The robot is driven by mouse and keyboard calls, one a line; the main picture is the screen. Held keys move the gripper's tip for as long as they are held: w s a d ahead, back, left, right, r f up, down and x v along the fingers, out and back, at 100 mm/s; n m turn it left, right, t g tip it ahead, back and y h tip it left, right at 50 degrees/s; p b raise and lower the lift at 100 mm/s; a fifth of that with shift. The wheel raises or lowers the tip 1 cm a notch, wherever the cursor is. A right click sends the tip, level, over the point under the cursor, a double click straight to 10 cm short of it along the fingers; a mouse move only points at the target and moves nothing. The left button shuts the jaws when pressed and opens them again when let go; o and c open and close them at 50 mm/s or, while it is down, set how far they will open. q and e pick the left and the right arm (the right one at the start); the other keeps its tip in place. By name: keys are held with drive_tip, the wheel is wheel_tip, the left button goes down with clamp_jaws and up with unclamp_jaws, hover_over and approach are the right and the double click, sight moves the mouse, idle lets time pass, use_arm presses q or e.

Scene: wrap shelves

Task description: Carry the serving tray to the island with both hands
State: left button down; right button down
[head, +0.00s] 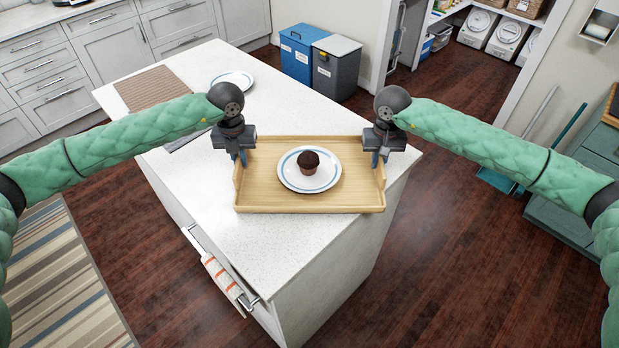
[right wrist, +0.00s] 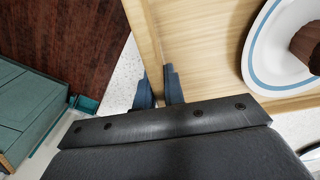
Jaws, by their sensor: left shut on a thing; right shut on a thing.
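The wooden serving tray (head: 260,200) is at the right end of the white island (head: 230,215) in the head view, above or on its top; I cannot tell if it touches. On it is a white plate with a blue ring (head: 292,181), with a chocolate muffin (head: 309,164) on the plate. My left gripper (head: 239,158) is shut on the tray's left side. My right gripper (head: 378,158) is shut on the tray's right side. In the right wrist view, the right fingers (right wrist: 160,85) straddle the tray wall (right wrist: 146,35). The fingertips are partly hidden.
A woven placemat (head: 150,88) and another plate (head: 233,79) lie at the island's far end. A towel (head: 222,277) hangs on its front rail. Blue and grey bins (head: 335,68) stand behind. A teal cabinet (head: 580,190) stands right, with open dark wood floor between.

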use_arm(q)
drive_tip(key=shift+f, duration=0.25)
use_arm(e)
drive_tip(key=shift+f, duration=0.25)
use_arm(q)
drive_tip(key=c, duration=1.5)
unclamp_jaws()
use_arm(e)
drive_tip(key=c, duration=1.5)
unclamp_jaws()
use_arm(q)
drive_tip(key=shift+r, duration=0.1)
wheel_tip(320, 180, up, 11)
use_arm(e)
drive_tip(key=shift+r, duration=0.15)
use_arm(q)
drive_tip(key=shift+r, duration=0.4)
use_arm(e)
wheel_tip(320, 180, up, 12)
drive_tip(key=shift+f, duration=0.15)
use_arm(q)
drive_tip(key=shift+f, duration=0.1)
use_arm(e)
drive_tip(key=shift+f, duration=0.1)
